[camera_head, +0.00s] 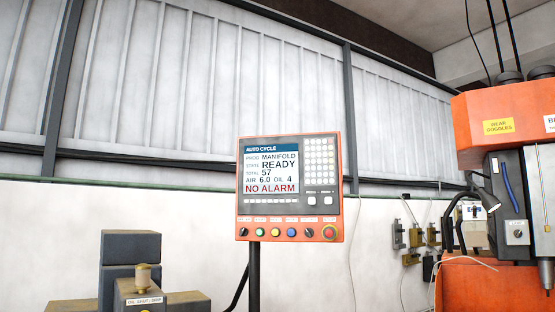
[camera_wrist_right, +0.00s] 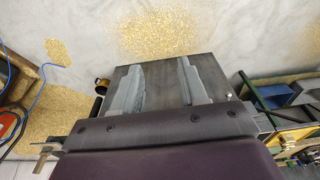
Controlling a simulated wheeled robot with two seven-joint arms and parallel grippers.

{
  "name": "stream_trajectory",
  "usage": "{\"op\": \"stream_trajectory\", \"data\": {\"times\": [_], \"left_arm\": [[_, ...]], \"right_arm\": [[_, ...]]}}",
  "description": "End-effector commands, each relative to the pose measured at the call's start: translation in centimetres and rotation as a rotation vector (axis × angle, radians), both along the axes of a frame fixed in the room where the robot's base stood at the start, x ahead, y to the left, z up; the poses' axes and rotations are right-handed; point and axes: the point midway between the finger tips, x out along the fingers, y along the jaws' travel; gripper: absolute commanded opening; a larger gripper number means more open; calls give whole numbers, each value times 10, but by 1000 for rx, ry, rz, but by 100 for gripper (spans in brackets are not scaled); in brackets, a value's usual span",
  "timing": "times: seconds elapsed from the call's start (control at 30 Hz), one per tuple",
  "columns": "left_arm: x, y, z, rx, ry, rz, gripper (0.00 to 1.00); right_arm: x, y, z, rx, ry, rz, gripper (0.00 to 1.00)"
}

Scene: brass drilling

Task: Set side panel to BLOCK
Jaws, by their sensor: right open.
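A grey box with a round selector knob (camera_head: 517,232) is fixed to the side of the orange drilling machine (camera_head: 492,112) at the right of the head view. Its lettering is too small to read, so I cannot tell its setting. A control panel (camera_head: 289,188) stands on a post in the middle, with a lit screen reading "AUTO CYCLE", "READY" and "NO ALARM", and a row of knobs and buttons below it. My right gripper (camera_wrist_right: 160,84) shows in the right wrist view with its two grey fingers apart and nothing between them. My left gripper is not in view.
Dark grey blocks (camera_head: 131,247) with a labelled box (camera_head: 144,300) stand at lower left of the head view. A lamp (camera_head: 486,198) and hoses hang by the machine. The right wrist view shows brass chips (camera_wrist_right: 172,37) on the floor and a blue bin (camera_wrist_right: 276,98) at right.

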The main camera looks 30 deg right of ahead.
Motion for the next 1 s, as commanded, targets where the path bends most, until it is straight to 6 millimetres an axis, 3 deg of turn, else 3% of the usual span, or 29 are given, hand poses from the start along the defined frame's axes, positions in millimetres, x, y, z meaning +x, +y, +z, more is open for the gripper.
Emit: {"op": "stream_trajectory", "data": {"times": [0.17, 0.3, 1.0], "left_arm": [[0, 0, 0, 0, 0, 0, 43], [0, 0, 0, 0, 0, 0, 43], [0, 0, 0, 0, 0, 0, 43]], "right_arm": [[0, 0, 0, 0, 0, 0, 43], [0, 0, 0, 0, 0, 0, 0], [0, 0, 0, 0, 0, 0, 0]]}}
